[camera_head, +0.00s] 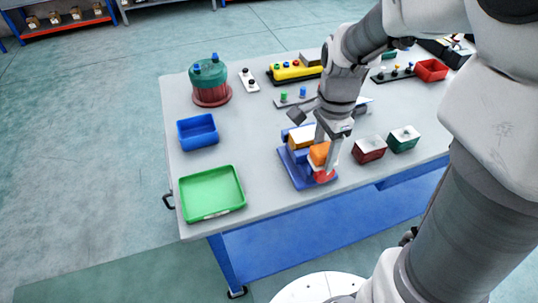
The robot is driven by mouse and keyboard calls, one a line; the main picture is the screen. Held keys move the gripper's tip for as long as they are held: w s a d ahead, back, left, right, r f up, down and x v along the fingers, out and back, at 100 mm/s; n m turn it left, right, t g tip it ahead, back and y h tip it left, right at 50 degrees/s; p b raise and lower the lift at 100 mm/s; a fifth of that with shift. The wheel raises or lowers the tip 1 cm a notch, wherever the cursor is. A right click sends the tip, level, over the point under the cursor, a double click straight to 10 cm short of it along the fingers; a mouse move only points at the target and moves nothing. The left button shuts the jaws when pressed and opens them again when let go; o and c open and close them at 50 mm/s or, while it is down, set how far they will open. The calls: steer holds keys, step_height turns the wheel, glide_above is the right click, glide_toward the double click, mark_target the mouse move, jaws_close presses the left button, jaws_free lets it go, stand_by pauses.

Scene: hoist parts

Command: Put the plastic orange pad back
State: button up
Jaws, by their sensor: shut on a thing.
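The orange pad (319,153) is between the fingers of my gripper (325,160), which is shut on it. It is over the front right part of a blue fixture (297,172) near the table's front edge. An orange-yellow block (301,137) stands at the back of the fixture. A red part (324,176) shows just below the pad. I cannot tell whether the pad touches the red part or the fixture, as my fingers hide part of it.
A green tray (212,193) and a blue bin (197,131) are to the left. A dark red box (369,150) and a dark green box (404,139) stand close on the right. A green and red cylinder (209,82) stands at the back left. The tabletop (251,150) is bare between tray and fixture.

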steer(key=b, duration=0.1)
glide_above(270, 189)
step_height(270, 189, down, 7)
steer(key=shift+d, duration=0.1)
steer(key=shift+f+b, duration=0.6)
steer(key=shift+f, duration=1.4)
steer(key=shift+f, duration=0.1)
steer(key=shift+f, duration=0.1)
steer(key=o, duration=1.3)
